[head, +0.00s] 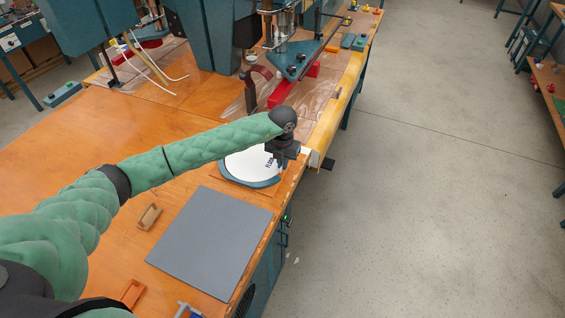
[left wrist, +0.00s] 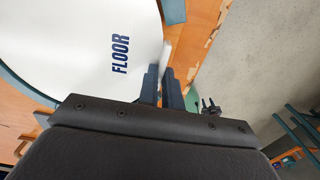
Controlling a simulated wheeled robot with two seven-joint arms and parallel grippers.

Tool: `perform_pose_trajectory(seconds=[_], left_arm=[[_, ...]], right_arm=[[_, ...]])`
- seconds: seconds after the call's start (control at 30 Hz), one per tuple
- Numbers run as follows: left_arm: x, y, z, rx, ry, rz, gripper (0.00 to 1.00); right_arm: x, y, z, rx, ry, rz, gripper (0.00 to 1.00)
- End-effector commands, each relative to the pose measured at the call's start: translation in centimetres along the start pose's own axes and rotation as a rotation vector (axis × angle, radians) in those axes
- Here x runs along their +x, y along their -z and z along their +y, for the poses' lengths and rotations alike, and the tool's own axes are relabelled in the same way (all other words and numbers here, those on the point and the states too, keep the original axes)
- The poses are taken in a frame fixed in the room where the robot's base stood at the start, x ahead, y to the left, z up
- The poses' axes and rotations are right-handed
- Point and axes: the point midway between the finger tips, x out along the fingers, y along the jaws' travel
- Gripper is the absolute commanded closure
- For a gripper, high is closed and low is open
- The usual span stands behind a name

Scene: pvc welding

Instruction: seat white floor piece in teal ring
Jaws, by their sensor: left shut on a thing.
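The white floor piece (head: 243,165) is a round disc marked FLOOR. It lies over the teal ring (head: 262,184), whose edge shows along the near side. My left gripper (head: 281,162) is at the disc's right edge, pointing down. In the left wrist view the white floor piece (left wrist: 80,50) fills the upper left, and my left gripper (left wrist: 164,78) is shut on a white upright part by its edge. A bit of the teal ring (left wrist: 22,88) shows at the left. The arm hides part of the disc, and I cannot tell whether it sits flat. My right gripper is not in view.
A grey mat (head: 210,242) lies on the wooden table nearer me. A small tan block (head: 149,216) is left of it, and an orange piece (head: 131,292) lies near the front. A teal machine (head: 291,60) with red parts stands behind. The table's right edge is close to the ring.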

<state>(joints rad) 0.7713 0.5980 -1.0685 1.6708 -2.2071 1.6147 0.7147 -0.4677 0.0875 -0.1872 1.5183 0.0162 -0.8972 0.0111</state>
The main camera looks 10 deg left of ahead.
Motion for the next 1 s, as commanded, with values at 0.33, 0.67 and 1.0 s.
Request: perform_pose_trajectory(seconds=[0.33,0.67,1.0], left_arm=[[0.18,-0.01,0.00,0.000,0.000,0.000,1.00],[0.50,-0.01,0.00,0.000,0.000,0.000,1.00],[0.61,-0.01,0.00,0.000,0.000,0.000,0.68]], right_arm=[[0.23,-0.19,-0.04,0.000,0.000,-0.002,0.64],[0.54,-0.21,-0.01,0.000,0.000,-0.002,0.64],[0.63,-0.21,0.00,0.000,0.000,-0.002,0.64]])
